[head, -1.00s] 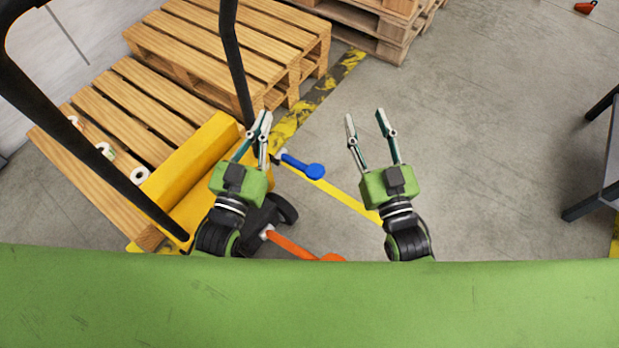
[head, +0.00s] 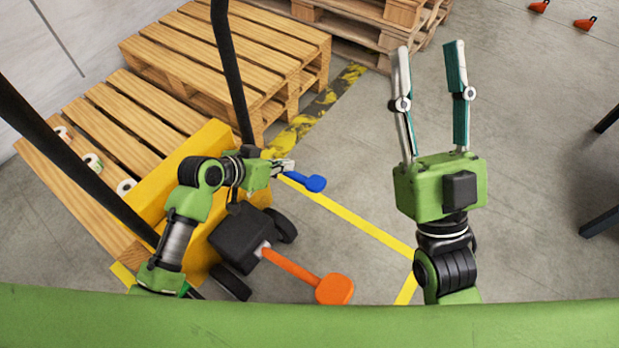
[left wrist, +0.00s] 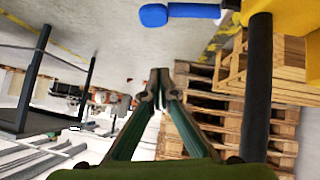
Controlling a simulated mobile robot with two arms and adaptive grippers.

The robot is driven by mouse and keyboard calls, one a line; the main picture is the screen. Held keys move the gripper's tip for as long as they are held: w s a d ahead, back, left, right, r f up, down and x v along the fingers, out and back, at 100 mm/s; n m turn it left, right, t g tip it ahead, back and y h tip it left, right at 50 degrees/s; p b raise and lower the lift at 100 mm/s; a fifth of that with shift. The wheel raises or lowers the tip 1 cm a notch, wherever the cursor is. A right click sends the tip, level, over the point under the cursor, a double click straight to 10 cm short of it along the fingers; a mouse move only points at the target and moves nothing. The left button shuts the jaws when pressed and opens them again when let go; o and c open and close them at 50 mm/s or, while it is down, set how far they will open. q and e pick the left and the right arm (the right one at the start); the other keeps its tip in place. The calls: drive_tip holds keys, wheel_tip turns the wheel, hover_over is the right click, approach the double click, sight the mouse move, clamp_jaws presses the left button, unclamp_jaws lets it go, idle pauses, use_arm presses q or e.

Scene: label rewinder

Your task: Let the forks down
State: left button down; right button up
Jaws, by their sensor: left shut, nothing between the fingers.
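A yellow pallet jack (head: 203,146) stands at the left, its forks hidden under a wooden pallet (head: 118,128). A blue lever (head: 309,182) sticks out from its right side, and an orange pedal (head: 334,288) sticks out lower down. My left gripper (head: 290,165) is shut and empty, just beside the lever in the head view. In the left wrist view the blue lever (left wrist: 183,12) lies at the top edge, apart from the closed fingertips (left wrist: 160,74). My right gripper (head: 428,46) is open and empty, over bare floor.
Label rolls (head: 92,161) lie on the pallet. The jack's black handle frame (head: 232,70) rises beside my left arm. More stacked pallets (head: 390,25) stand behind. A dark-legged stand (head: 603,213) is at the right edge.

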use_arm(q)
drive_tip(key=shift+s+f+g, duration=0.3)
drive_tip(key=shift+s+f, duration=0.05)
drive_tip(key=shift+f, duration=0.15)
